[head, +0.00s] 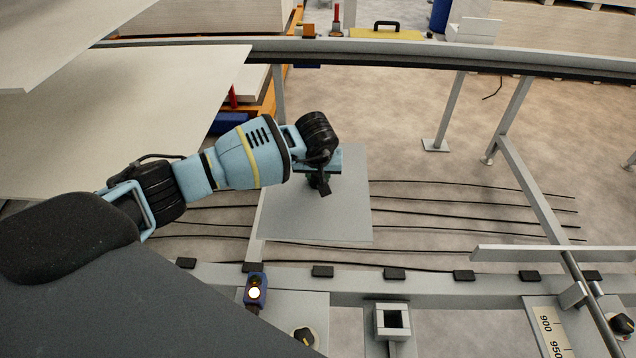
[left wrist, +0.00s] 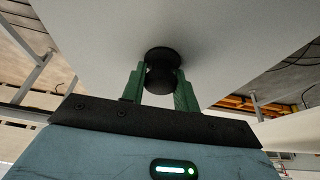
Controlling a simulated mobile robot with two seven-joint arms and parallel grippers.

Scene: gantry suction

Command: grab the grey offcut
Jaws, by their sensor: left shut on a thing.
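The grey offcut (head: 345,215) is a flat, roughly square panel in the middle of the head view, in front of the black floor lines. My left gripper (head: 320,182) is over its upper part, fingers pointing at its face. In the left wrist view the offcut (left wrist: 225,35) fills the upper middle. A round black knob (left wrist: 161,78) stands on its face, between the two green fingers of my left gripper (left wrist: 160,88). The gripper is shut on this knob. The arm and wrist hide the offcut's far left corner. My right gripper is not in view.
A grey rail (head: 430,58) runs across the back, with posts at right. A front beam (head: 350,290) with black pads crosses below the offcut. A large pale board (head: 110,130) lies at left. A yellow case (head: 385,34) is at the back.

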